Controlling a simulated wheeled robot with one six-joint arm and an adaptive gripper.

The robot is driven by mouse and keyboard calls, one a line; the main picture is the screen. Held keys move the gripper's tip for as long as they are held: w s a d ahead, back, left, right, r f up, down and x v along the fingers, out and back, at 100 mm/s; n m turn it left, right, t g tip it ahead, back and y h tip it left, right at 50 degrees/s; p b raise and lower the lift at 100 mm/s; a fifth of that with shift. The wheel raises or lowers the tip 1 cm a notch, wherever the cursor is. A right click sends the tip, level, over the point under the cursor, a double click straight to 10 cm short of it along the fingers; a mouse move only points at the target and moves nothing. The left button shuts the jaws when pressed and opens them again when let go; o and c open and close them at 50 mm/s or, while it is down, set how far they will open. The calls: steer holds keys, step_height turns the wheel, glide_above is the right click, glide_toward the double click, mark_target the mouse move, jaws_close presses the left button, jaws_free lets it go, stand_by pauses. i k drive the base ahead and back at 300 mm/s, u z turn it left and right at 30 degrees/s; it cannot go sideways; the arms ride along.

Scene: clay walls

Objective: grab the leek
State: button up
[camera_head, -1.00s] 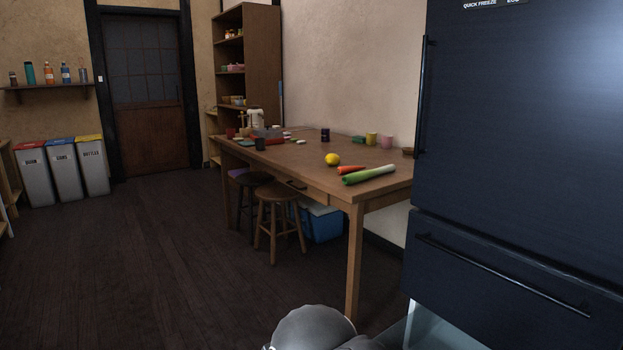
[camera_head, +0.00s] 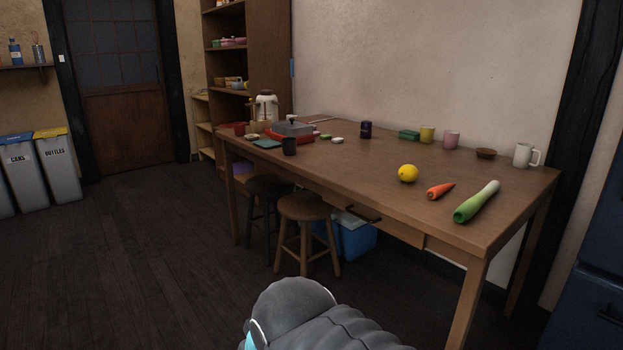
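The leek (camera_head: 477,202) lies on the near right part of the wooden table (camera_head: 350,168). Its green end points toward the front edge and its white end toward the back right. A carrot (camera_head: 440,191) lies just left of it, apart from it. A grey rounded part of my own arm shows at the bottom middle. My gripper's fingers are not in view.
A lemon (camera_head: 408,173) sits left of the carrot. A white mug (camera_head: 525,155), a brown bowl (camera_head: 485,153) and coloured cups stand along the back. Two stools (camera_head: 304,207) and a blue cooler (camera_head: 357,237) are under the table. The dark fridge (camera_head: 590,290) is at the right. Floor at left is clear.

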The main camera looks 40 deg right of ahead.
mark_target(470, 208)
steer(key=i, duration=2.35)
steer(key=z, duration=3.5)
